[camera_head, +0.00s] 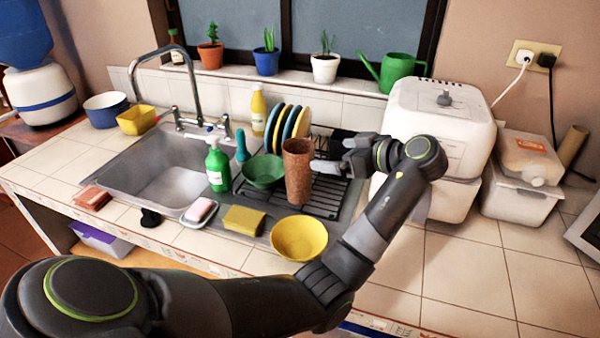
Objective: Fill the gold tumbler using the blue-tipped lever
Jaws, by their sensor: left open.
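A tall brown-gold textured tumbler (298,172) stands upright at the dish rack, right of the green bowl. My left gripper (322,165) reaches in from the right of the tumbler. It is open, with its fingertips close to the tumbler's right side; I cannot tell whether they touch it or pass around it. The curved metal faucet (196,84) stands behind the sink, with a handle on each side of its base. A small blue spot, apparently the blue-tipped lever (211,128), shows by the right handle. My right gripper is not in view.
The sink (165,172) is left of the rack (325,195). A green soap bottle (217,165), green bowl (262,171), yellow sponge (243,220) and yellow bowl (299,238) crowd the near side. A white appliance (440,115) stands behind my left forearm. The right counter front is clear.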

